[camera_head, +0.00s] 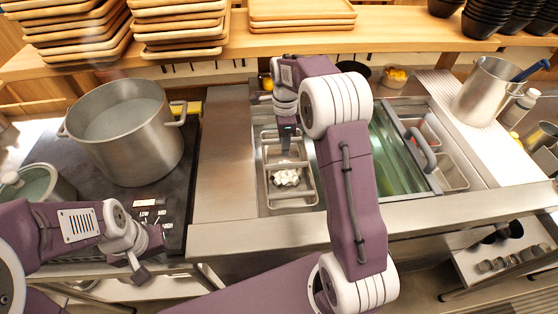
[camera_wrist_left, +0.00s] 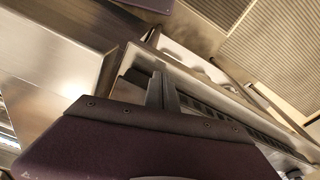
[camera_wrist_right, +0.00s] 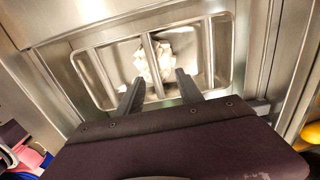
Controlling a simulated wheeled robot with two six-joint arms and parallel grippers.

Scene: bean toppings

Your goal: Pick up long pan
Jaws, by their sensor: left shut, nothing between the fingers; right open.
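A long steel pan (camera_head: 291,201) sits in the counter well, with crossbars over it and white chunks of food (camera_head: 285,177) inside. It also shows in the right wrist view (camera_wrist_right: 101,75). My right gripper (camera_head: 286,138) points down over the pan's far part. In the right wrist view its fingers (camera_wrist_right: 158,88) are apart, with the pan below and nothing between them. Whether they touch the pan cannot be told. My left gripper (camera_head: 140,274) is shut and empty in front of the stove. Its fingers (camera_wrist_left: 162,88) are together in the left wrist view.
A large pot (camera_head: 125,130) stands on the stove at left, with a smaller lidded pot (camera_head: 30,184) beside it. A glass-covered bay (camera_head: 395,150) with a handle lies right of the pan. Stacked trays (camera_head: 300,10) line the back shelf. Bare steel counter (camera_head: 225,150) lies left of the pan.

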